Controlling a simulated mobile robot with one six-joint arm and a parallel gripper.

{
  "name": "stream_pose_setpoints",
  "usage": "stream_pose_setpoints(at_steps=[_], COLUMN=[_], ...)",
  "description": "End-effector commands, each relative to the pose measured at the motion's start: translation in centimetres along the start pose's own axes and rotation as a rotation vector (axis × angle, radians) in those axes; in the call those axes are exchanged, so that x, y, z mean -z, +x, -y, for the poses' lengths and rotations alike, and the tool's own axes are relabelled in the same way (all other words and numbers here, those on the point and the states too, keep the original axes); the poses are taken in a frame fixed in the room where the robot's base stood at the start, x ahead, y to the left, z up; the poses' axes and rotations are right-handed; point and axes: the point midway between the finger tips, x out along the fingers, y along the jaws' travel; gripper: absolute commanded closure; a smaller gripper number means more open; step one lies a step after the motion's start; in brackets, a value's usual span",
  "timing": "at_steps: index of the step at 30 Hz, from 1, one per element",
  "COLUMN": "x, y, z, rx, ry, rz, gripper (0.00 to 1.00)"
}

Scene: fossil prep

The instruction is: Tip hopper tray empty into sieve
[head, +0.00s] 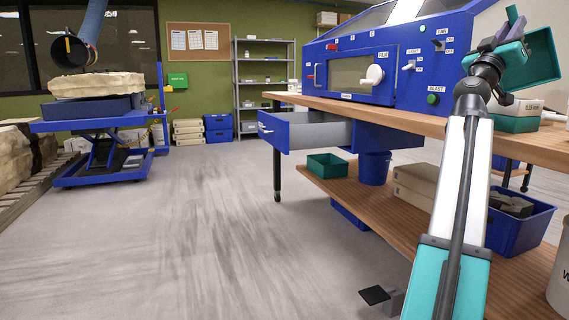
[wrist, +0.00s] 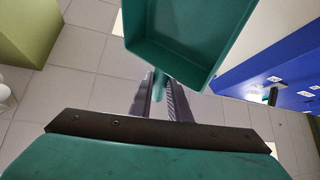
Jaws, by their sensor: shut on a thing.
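My gripper (head: 503,34) is raised at the upper right, above the bench, in the head view. It is shut on a green hopper tray (head: 535,58), which is tilted there. In the wrist view my gripper (wrist: 160,92) has its fingers closed at the near edge of the tray (wrist: 185,35). The part of the tray's inside that shows is bare green; its far end is cut off by the frame. I cannot make out a sieve in either view.
A blue cabinet (head: 352,75) with knobs and labels stands on the wooden bench (head: 400,116). A blue drawer (head: 300,130) sticks out below the bench top. A green bin (head: 516,116) sits on the bench below the held tray.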

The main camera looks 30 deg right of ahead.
Motion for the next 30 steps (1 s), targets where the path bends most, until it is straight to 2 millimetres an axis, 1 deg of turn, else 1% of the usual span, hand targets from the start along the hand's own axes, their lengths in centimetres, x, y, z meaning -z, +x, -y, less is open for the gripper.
stream_pose_setpoints(at_steps=[30], x=[-0.4], y=[1.6], z=[0.9], rx=[0.063], ry=[-0.043], rz=[0.095], gripper=[1.00])
